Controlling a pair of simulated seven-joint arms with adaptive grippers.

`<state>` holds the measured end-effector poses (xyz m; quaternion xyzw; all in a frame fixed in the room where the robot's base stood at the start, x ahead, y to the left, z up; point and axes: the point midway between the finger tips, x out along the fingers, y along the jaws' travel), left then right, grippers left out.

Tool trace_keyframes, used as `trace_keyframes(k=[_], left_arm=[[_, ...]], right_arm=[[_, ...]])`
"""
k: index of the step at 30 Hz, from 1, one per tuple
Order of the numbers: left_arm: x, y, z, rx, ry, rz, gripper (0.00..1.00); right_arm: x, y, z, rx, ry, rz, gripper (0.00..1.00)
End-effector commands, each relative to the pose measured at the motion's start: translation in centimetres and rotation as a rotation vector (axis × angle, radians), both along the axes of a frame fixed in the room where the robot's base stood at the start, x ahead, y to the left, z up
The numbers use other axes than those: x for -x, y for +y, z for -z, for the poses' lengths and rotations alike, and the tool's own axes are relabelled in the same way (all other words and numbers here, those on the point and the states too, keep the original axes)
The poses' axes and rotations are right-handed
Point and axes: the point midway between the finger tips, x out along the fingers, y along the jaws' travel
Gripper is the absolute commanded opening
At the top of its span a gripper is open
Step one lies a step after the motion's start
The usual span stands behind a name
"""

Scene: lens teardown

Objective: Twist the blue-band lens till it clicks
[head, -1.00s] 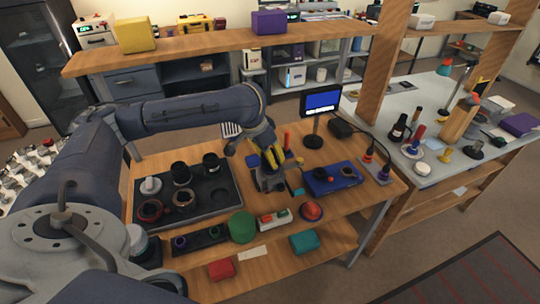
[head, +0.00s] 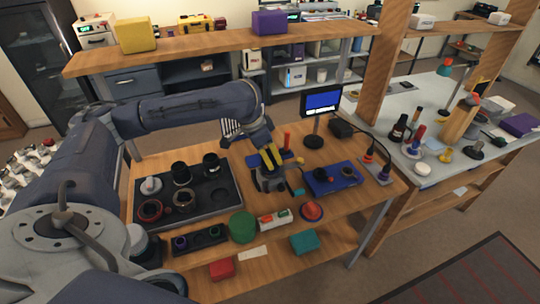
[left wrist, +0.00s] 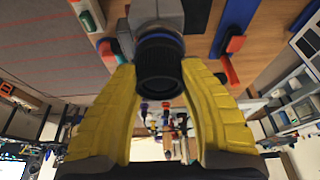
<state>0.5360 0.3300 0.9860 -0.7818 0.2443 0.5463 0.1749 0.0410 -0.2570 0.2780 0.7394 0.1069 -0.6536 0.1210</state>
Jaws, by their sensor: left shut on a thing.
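The blue-band lens (left wrist: 160,62) shows in the left wrist view as a black ribbed barrel with a blue ring near its far end. It sits on a grey mount (left wrist: 157,16), which also shows in the head view (head: 268,182). My left gripper (head: 268,165) comes down on the lens from above, and its yellow fingers (left wrist: 160,72) are shut on it from both sides. In the head view the fingers hide most of the lens. My right gripper is not in view.
A dark tray (head: 222,198) with several lens parts lies left of the mount. A blue mat (head: 322,184) with small dark parts lies to the right, near a red dome button (head: 312,210). A small monitor (head: 320,103) stands behind.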

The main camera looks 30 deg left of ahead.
Motion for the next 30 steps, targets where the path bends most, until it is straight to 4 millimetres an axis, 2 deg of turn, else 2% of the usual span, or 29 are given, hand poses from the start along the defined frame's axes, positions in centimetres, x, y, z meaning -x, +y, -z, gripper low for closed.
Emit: trace_keyframes(k=[5, 6, 11, 22, 26, 30], left_arm=[[0.0, 0.0, 0.0, -0.001, 0.000, 0.003, 0.00], [0.0, 0.0, 0.0, -0.001, 0.000, 0.003, 0.47], [0.0, 0.0, 0.0, -0.001, 0.000, 0.002, 0.65], [0.1, 0.1, -0.5, 0.000, -0.001, 0.000, 0.67], [0.5, 0.4, -1.9, 0.000, -0.003, -0.001, 0.67], [1.1, 0.9, -4.2, -0.002, -0.005, 0.001, 0.67]], right_arm=[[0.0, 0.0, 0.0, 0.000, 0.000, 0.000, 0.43], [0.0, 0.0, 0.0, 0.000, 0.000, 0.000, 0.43], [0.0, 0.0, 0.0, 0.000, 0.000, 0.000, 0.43], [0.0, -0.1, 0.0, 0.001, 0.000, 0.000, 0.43], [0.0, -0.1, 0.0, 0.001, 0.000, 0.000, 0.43], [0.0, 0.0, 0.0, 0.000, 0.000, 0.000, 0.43]])
